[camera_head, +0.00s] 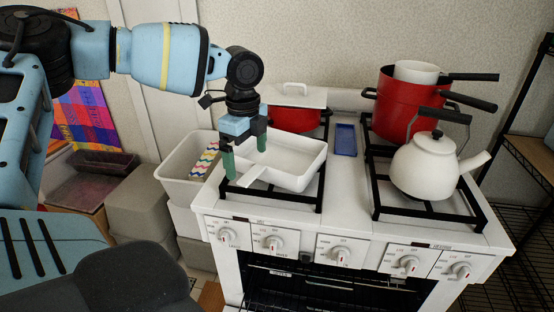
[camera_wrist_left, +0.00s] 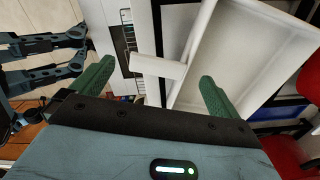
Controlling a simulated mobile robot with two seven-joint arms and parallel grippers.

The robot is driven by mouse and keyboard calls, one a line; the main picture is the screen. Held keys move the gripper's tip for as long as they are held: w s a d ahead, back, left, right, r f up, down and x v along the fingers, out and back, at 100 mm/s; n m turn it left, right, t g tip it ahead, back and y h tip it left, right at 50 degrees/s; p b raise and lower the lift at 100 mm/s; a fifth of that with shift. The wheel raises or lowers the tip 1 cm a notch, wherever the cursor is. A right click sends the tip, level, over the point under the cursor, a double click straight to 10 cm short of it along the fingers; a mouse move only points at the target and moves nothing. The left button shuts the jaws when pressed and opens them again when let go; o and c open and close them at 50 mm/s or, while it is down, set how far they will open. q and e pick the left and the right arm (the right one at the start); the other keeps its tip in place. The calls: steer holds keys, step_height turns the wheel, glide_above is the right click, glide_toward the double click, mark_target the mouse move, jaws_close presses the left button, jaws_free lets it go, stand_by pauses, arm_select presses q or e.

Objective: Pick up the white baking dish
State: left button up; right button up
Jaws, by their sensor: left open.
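The white baking dish (camera_head: 290,158) is a rectangular dish with a stub handle. It sits on the front left burner grate of the white stove. In the left wrist view the dish (camera_wrist_left: 240,50) fills the upper right, with its handle (camera_wrist_left: 157,67) between and beyond the fingers. My left gripper (camera_head: 244,158) is open and empty, over the left side of the dish near the handle. Its green fingers (camera_wrist_left: 155,85) stand apart in the left wrist view. Whether they touch the dish I cannot tell.
A white kettle (camera_head: 425,168) stands front right on the stove (camera_head: 340,200). Red pots (camera_head: 397,105) stand back right, and a lidded red pot (camera_head: 293,117) is behind the dish. A blue tray (camera_head: 346,140) lies mid-stove. A white bin (camera_head: 180,165) stands left.

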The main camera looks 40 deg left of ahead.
mark_target(251, 172)
arm_select(q)
steer(key=shift+w+d+f, duration=0.1)
steer(key=shift+d+f, duration=0.05)
steer(key=shift+f, duration=0.85)
steer(key=shift+d+f, duration=0.1)
steer(key=shift+f, duration=0.85)
steer(key=shift+c, duration=0.3)
steer(key=c, duration=1.4)
steer(key=shift+w+r, duration=0.1)
steer(key=shift+c, duration=0.7)
steer(key=shift+r, duration=0.1)
